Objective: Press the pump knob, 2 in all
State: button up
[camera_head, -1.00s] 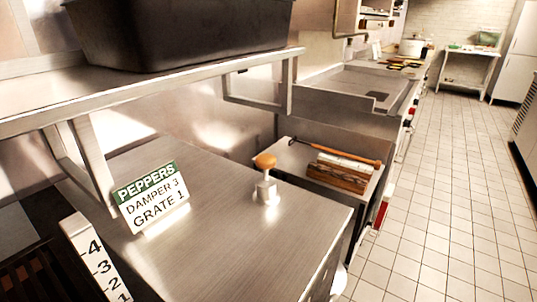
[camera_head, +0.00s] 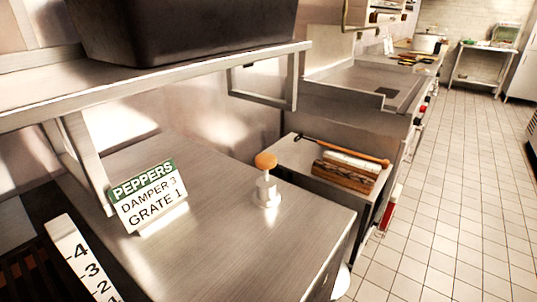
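The pump knob (camera_head: 265,161) is an orange-brown rounded knob on a short pale metal stem and base (camera_head: 267,192). It stands upright on the steel counter (camera_head: 225,240), near the counter's right side. Nothing touches it. My gripper does not show in the head view.
A sign reading PEPPERS, DAMPER 3, GRATE 1 (camera_head: 148,197) stands left of the knob. A numbered white scale (camera_head: 82,262) is at lower left. A steel shelf (camera_head: 150,80) with a black bin (camera_head: 180,28) overhangs behind. Wood logs (camera_head: 345,172) lie beyond; tiled floor (camera_head: 440,210) is clear at right.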

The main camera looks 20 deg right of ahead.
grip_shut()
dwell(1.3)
